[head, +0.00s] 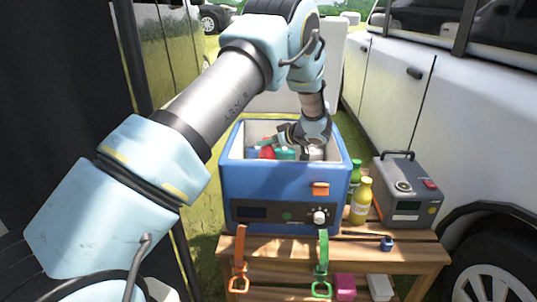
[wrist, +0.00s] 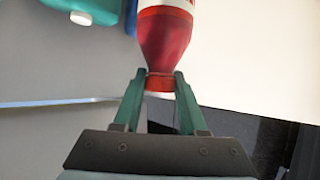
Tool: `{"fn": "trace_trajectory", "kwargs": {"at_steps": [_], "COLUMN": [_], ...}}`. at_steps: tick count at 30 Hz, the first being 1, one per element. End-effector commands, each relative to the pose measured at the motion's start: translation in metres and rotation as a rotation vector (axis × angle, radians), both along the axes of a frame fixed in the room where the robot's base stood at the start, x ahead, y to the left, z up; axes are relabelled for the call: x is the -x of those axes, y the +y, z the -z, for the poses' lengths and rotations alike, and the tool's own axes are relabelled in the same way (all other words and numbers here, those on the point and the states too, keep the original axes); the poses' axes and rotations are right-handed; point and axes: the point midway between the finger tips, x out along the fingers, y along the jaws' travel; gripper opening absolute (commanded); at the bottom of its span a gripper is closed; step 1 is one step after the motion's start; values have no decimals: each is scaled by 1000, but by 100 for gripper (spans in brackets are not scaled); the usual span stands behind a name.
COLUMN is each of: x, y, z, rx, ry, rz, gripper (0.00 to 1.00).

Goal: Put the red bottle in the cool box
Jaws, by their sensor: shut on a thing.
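The red bottle (wrist: 165,35) is held at its cap end between the two fingers of my gripper (wrist: 159,80) in the wrist view. In the head view my gripper (head: 284,140) is at the open top of the blue cool box (head: 262,187), inside its rim, and the red bottle (head: 266,153) shows as a small red patch beside it. The bottle is largely hidden by the box's front wall. I cannot tell whether it touches the box floor.
Yellow (head: 361,201) and green (head: 355,172) bottles stand right of the box on the wooden table (head: 395,252). A grey device (head: 408,192) with a handle stands farther right. Orange (head: 240,260) and green (head: 321,265) straps hang at the table's front.

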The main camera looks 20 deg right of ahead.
Motion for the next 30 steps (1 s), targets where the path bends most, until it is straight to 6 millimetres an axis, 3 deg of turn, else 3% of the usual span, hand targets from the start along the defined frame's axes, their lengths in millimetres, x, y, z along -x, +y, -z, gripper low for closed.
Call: {"fn": "trace_trajectory", "kwargs": {"at_steps": [7, 19, 20, 27, 30], "x": [0, 0, 0, 0, 0], "y": [-1, 0, 0, 0, 0], "z": [31, 36, 37, 37, 37], "rx": [-1, 1, 0, 0, 0], "ry": [-2, -1, 0, 0, 0], "rz": [1, 0, 1, 1, 1], "gripper": [0, 0, 43, 70, 71]}}
